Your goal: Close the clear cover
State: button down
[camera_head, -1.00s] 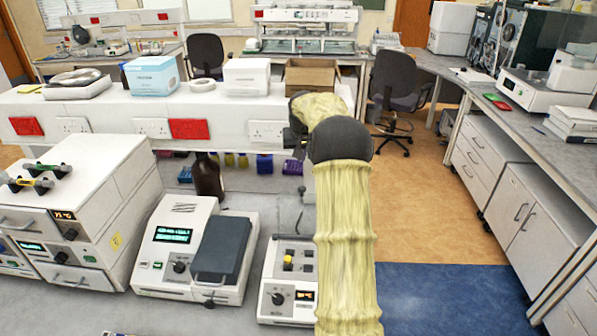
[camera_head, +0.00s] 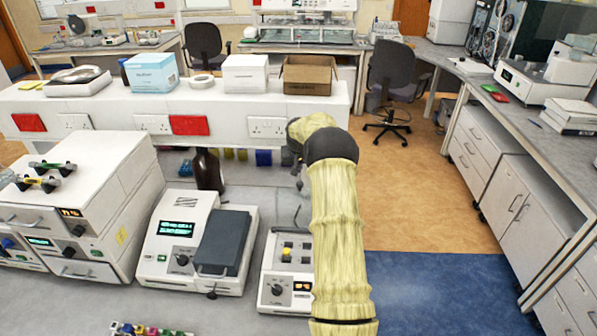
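I cannot make out a clear cover for certain. A small white instrument (camera_head: 272,288) with a knob, a lit display and a yellow part (camera_head: 287,248) stands on the bench, its right side hidden behind my arm. A thin dark upright piece shows at its back edge; I cannot tell whether it belongs to a cover. My gripper (camera_head: 299,183) is a small dark shape beyond and above this instrument, apart from it in the picture. My yellow-sleeved arm hides part of it, and its fingers are too small to read.
Left of the small instrument stands a white instrument (camera_head: 165,262) with a green display and a dark grey lid (camera_head: 224,243). White stacked units (camera_head: 110,220) stand further left. A brown bottle (camera_head: 207,172) is behind. A shelf with sockets (camera_head: 350,100) runs across the back.

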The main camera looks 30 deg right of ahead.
jog(key=shift+s+a+f+p, duration=0.1)
jog(key=shift+s+a+p, duration=0.2)
jog(key=shift+s+p, duration=0.25)
jog(key=shift+s+a+f+p, duration=0.15)
jog(key=shift+s+a+p, duration=0.2)
jog(key=shift+s, duration=0.25)
jog(key=shift+s+a+f+p, duration=0.1)
jog(key=shift+s+a+p, duration=0.2)
jog(key=shift+s+p, duration=0.25)
jog(key=shift+s+a+f+b, duration=0.1)
jog(key=shift+a+b, duration=0.1)
jog(key=shift+b, duration=0.65)
